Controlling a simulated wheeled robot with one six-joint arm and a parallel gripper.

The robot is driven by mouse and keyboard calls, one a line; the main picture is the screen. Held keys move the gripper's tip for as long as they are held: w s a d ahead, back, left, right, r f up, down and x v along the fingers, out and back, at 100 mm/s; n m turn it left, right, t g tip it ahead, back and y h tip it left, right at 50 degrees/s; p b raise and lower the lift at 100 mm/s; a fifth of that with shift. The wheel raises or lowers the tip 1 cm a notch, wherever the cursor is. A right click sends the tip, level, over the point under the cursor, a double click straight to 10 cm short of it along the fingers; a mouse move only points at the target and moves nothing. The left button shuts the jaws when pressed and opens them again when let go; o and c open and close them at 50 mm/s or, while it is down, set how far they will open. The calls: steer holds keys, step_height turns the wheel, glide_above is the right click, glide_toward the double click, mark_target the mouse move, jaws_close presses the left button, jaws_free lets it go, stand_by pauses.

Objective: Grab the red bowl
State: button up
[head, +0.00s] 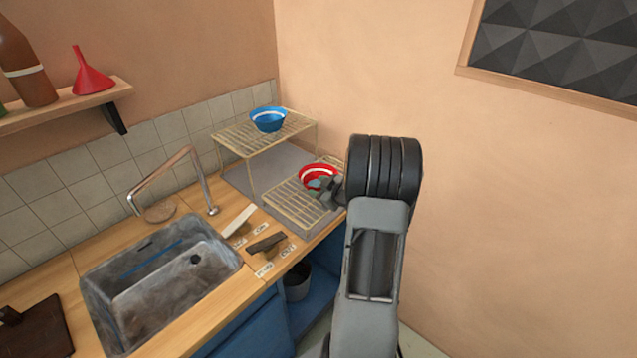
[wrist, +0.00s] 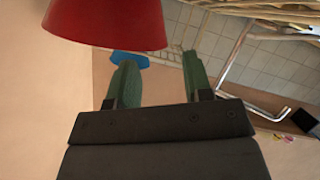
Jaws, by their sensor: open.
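The red bowl (head: 316,172) has a pale band inside and sits on the lower wire rack (head: 292,204) at the back right of the counter. In the head view my gripper (head: 328,187) is at the bowl's near side and hides part of it. In the wrist view the red bowl (wrist: 108,20) is large at the top left, close to the fingertips. The two green fingers of my gripper (wrist: 158,75) are spread apart with nothing between them. I cannot tell whether a finger touches the bowl.
A blue bowl (head: 268,119) sits on the raised wire shelf (head: 244,138) behind the red bowl. The sink (head: 160,280) and faucet (head: 172,160) are to the left. Labelled dark and pale blocks (head: 266,243) lie near the counter's front edge. A wall stands close on the right.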

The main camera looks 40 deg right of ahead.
steer(key=shift+p+x, duration=0.45)
steer(key=shift+x, duration=2.05)
jaws_close()
